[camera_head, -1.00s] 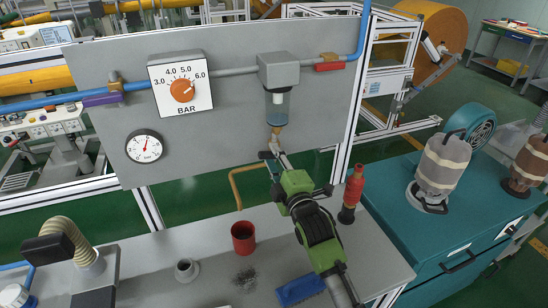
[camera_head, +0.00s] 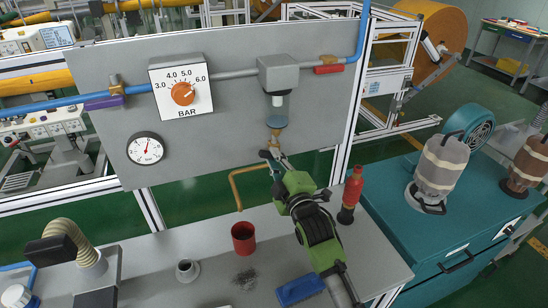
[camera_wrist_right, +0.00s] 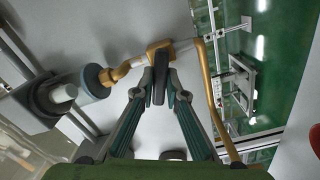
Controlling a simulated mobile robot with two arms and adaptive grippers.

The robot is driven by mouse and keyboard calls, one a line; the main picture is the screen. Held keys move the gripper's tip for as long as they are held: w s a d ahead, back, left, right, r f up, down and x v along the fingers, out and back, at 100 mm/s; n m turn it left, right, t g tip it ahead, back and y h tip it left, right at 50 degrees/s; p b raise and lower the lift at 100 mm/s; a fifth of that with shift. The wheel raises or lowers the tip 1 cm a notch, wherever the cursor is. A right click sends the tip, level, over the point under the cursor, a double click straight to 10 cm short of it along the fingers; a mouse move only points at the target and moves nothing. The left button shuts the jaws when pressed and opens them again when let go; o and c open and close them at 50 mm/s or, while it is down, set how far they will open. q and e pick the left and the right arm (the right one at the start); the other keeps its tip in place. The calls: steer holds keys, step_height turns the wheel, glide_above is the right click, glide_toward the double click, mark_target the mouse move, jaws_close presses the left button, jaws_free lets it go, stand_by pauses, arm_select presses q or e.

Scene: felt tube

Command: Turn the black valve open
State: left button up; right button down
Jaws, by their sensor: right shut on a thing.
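The black valve handle (camera_wrist_right: 159,86) shows in the right wrist view, hanging from a brass valve body (camera_wrist_right: 158,50) under the filter bowl (camera_head: 277,121). My right gripper (camera_wrist_right: 159,94) is shut on the handle, one finger on each side. In the head view my right gripper (camera_head: 273,158) reaches up to the brass fitting (camera_head: 274,143), and its tips largely hide the handle. A bent brass drain pipe (camera_head: 234,186) runs down from the valve. The bowl shows a blue-grey band at its bottom. My left gripper is not in view.
A grey panel (camera_head: 225,130) behind carries a round gauge (camera_head: 146,148) and a pressure dial (camera_head: 183,94). A red cup (camera_head: 243,238), blue brush (camera_head: 299,290) and red bottle (camera_head: 351,196) stand on the bench (camera_head: 205,245) around my right arm. Dark shavings lie beside the cup.

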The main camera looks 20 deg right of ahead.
steer(key=m+p, duration=0.1)
steer(key=m, duration=0.1)
steer(key=m+p, duration=0.1)
steer(key=m, duration=0.1)
steer(key=d+r+m+p, duration=0.1)
steer(key=m, duration=0.2)
steer(key=shift+d+r+m+p, duration=0.15)
steer(key=shift+m+p, duration=0.15)
steer(key=shift+m, duration=0.7)
steer(key=shift+d+f+m+p, duration=0.15)
steer(key=shift+m+p, duration=0.2)
steer(key=shift+m, duration=0.65)
steer(key=shift+d+r+m+p, duration=0.15)
steer(key=shift+m+p, duration=0.15)
steer(key=shift+m, duration=0.7)
steer(key=c, duration=2)
jaws_free()
steer(key=shift+c, duration=0.2)
